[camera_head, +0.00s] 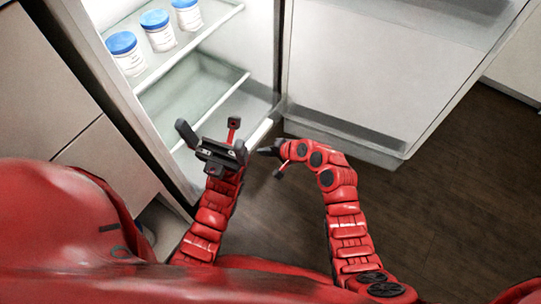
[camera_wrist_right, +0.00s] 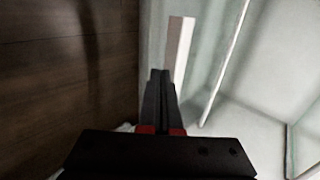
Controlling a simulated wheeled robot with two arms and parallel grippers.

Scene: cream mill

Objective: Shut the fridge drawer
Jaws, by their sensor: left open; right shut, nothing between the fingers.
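The fridge stands open, and its drawer (camera_head: 238,107) is low inside, below a shelf. The drawer looks pulled out at least partly; how far is hard to tell. A white bar (camera_head: 260,132), likely its handle, is at the front and also shows in the right wrist view (camera_wrist_right: 180,48). My left gripper (camera_head: 212,141) is open and empty in front of the drawer, hiding part of its front. My right gripper (camera_head: 264,151) is shut and empty, with its tips close to the white bar. In the right wrist view the closed fingers (camera_wrist_right: 160,80) point along the bar; contact cannot be told.
Several blue-lidded jars (camera_head: 160,34) stand on the upper fridge shelf (camera_head: 200,41). The open fridge door (camera_head: 375,75) is to the right. Beige cabinets (camera_head: 45,85) stand at the left. The dark wooden floor (camera_head: 440,190) is clear at the right.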

